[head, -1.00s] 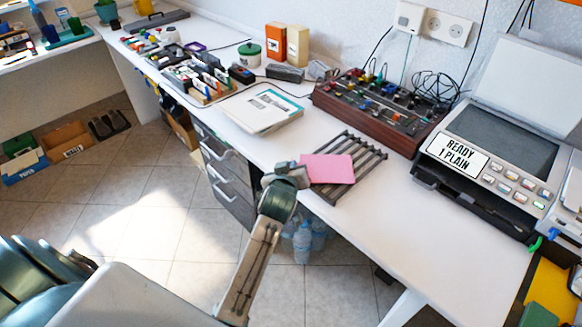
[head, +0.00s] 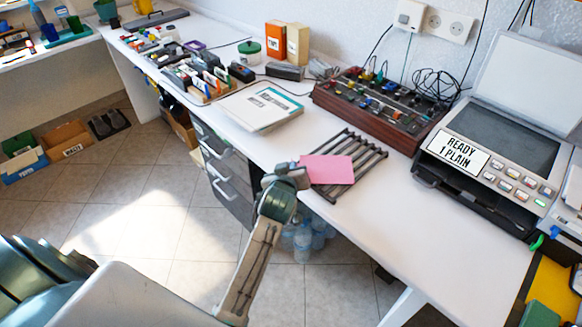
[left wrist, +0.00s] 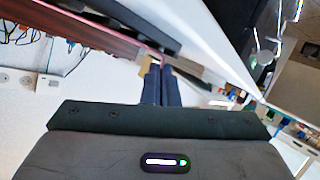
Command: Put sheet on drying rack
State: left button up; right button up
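The pink sheet (head: 327,169) lies flat over the left part of the dark slatted drying rack (head: 366,160) on the white desk. My left gripper (head: 298,175) is at the sheet's left edge, at the desk's front edge. In the left wrist view its two dark fingers (left wrist: 161,82) are close together, and the sheet shows only as a thin pink edge at their tips. The gripper appears shut on the sheet. Whether the sheet touches the slats cannot be told. My right gripper is not in view.
A printer (head: 500,140) with its lid up stands right of the rack. A wooden-sided mixer box (head: 375,120) is behind it, and a stack of papers (head: 260,108) lies to the left. The desk in front of the printer is clear.

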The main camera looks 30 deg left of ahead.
pick_arm(q)
jog(key=o, duration=0.5)
